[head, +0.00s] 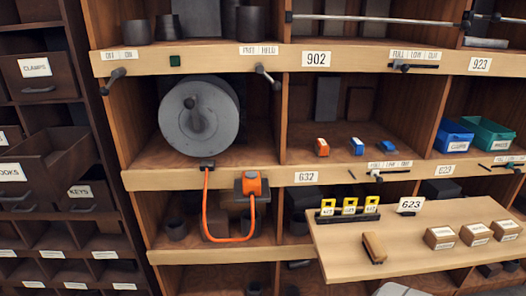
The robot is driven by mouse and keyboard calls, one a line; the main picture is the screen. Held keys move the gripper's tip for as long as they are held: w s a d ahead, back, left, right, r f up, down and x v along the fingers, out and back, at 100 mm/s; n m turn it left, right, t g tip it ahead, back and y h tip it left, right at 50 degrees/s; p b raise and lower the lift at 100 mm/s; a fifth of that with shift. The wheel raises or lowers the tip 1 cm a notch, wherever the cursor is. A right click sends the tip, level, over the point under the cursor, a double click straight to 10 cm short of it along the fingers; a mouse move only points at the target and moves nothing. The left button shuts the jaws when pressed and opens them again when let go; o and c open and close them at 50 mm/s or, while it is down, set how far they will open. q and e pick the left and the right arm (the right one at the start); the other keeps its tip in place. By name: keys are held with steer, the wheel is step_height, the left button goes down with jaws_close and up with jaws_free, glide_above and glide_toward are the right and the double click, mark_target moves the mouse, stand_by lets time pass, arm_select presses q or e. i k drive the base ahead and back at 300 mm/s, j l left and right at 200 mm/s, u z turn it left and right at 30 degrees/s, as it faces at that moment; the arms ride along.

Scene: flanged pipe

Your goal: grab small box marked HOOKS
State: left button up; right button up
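Several small brown boxes with white labels sit on the light wooden board at the lower right: a left one (440,243), a middle one (476,239) and a right one (507,235). Their label text is too small to read. A dark drawer (14,190) at the left edge has a label cut off by the frame, with "OOKS" showing. Neither of my grippers is in view.
The board (340,262) juts out from the shelf and carries a brown block (374,248), yellow-topped pieces (349,205) and a "623" sign (411,205). An orange hose (207,215) hangs below a grey flanged disc (185,128). A "KEYS" drawer (88,207) stands left.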

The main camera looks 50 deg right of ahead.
mark_target(474, 235)
steer(key=z, duration=1.6)
steer(key=i+l+z, duration=0.15)
steer(key=l+z, duration=0.15)
steer(key=z, duration=0.15)
steer(key=i+l+z, duration=0.2)
steer(key=z, duration=0.3)
steer(key=i+l+z, duration=0.25)
steer(key=z, duration=0.2)
